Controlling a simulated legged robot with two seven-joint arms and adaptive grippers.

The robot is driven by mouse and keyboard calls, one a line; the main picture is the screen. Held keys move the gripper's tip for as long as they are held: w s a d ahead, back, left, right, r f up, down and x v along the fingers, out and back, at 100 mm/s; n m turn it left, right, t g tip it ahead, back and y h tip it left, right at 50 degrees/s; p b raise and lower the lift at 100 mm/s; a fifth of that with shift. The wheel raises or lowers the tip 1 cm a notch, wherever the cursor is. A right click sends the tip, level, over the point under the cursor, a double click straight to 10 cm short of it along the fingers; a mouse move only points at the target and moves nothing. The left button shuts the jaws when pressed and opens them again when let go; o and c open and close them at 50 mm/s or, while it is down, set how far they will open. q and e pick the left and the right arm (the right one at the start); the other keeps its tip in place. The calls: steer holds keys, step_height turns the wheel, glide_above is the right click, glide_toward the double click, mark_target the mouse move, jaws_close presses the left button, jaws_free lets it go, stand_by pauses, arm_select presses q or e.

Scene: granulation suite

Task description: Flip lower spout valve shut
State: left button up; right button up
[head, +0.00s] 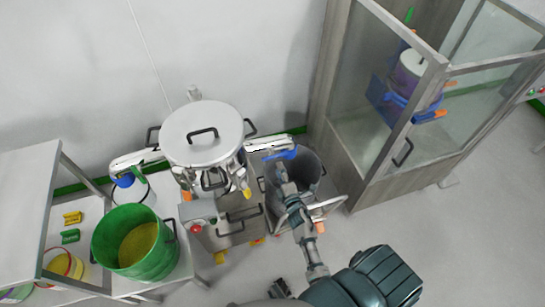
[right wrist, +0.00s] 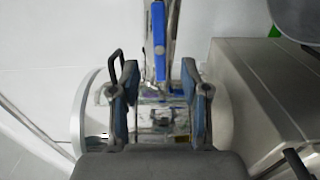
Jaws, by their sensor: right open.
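A blue valve handle (head: 281,154) sits at the end of the white spout (head: 266,144) on the right side of the steel vessel (head: 201,134). My right gripper (head: 281,172) is just below this handle in the head view. In the right wrist view, the blue handle (right wrist: 159,42) stands upright ahead of my open right gripper (right wrist: 160,90), roughly centred between its two fingers. I see no contact between fingers and handle. A second blue part (head: 124,180) shows under the left spout (head: 134,161). My left gripper is not in view.
A grey bin (head: 306,168) stands under the right spout, close to my right arm. A glass-fronted cabinet (head: 385,110) stands to the right. A green bucket (head: 162,255) of yellow material and a shelf unit are at left. Open floor lies at lower right.

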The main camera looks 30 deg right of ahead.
mark_target(274, 158)
steer(key=x, duration=0.7)
steer(key=shift+f+b, duration=0.15)
steer(key=shift+b, duration=0.15)
steer(key=shift+w+a, duration=0.2)
steer(key=shift+a, duration=0.05)
steer(key=shift+a+r, duration=0.25)
steer(key=shift+d, duration=0.15)
steer(key=shift+d+f, duration=0.2)
steer(key=shift+d, duration=0.35)
steer(key=c, duration=0.7)
steer(key=shift+d+f, duration=0.15)
steer(key=shift+d, duration=0.05)
jaws_close()
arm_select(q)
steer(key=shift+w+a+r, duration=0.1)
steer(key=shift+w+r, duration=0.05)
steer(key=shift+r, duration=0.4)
arm_select(e)
steer(key=shift+a+m, duration=0.3)
steer(key=shift+a, duration=0.2)
